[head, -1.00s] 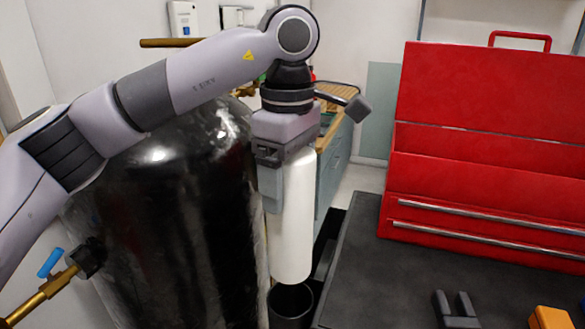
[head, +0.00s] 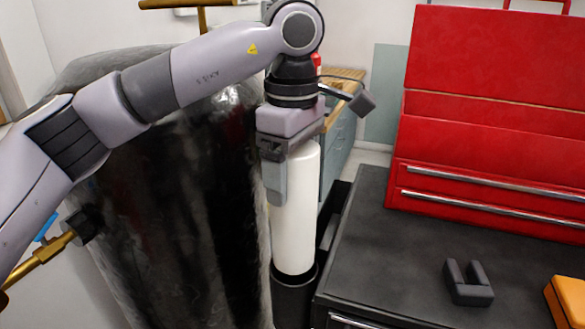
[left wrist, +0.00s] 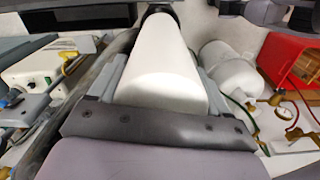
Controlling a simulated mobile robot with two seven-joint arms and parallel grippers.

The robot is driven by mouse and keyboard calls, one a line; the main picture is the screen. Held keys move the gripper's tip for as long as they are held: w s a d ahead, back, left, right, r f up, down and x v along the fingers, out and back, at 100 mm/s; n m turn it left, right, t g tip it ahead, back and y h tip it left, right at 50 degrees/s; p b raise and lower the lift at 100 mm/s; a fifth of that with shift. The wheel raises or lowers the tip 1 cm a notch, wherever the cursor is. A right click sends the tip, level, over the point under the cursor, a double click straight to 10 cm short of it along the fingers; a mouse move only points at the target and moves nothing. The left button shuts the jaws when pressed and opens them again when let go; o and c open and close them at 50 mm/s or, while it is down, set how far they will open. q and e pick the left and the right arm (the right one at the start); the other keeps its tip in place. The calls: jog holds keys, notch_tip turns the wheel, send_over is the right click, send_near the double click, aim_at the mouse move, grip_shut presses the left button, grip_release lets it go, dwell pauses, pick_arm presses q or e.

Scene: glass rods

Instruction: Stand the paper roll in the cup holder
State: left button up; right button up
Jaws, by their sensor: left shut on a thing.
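The white paper roll (head: 296,215) hangs upright under my left gripper (head: 290,170), which is shut on its upper part. The roll's lower end is at the mouth of the black cup holder (head: 293,302), and the rim hides its very bottom. I cannot tell how deep it sits. In the left wrist view the roll (left wrist: 163,70) lies between the two fingers of the gripper (left wrist: 160,95), with the dark holder around its far end. My right gripper is not in view.
A dark-topped cabinet (head: 390,255) stands right of the holder, with a red toolbox (head: 480,130), a small dark bracket (head: 468,283) and an orange object (head: 568,300) on it. A large black tank (head: 170,200) stands close on the left.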

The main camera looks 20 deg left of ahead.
pick_arm(q)
jog(key=shift+f+b, duration=1.3)
jog(key=shift+f, duration=0.9)
notch_tip(320, 180, down, 2)
jog(key=shift+f+b, duration=0.1)
jog(key=shift+b, duration=0.55)
jog(key=shift+f+b, duration=0.9)
jog(key=shift+f, duration=0.35)
jog(key=shift+f+b, duration=0.65)
jog(key=shift+f, duration=0.4)
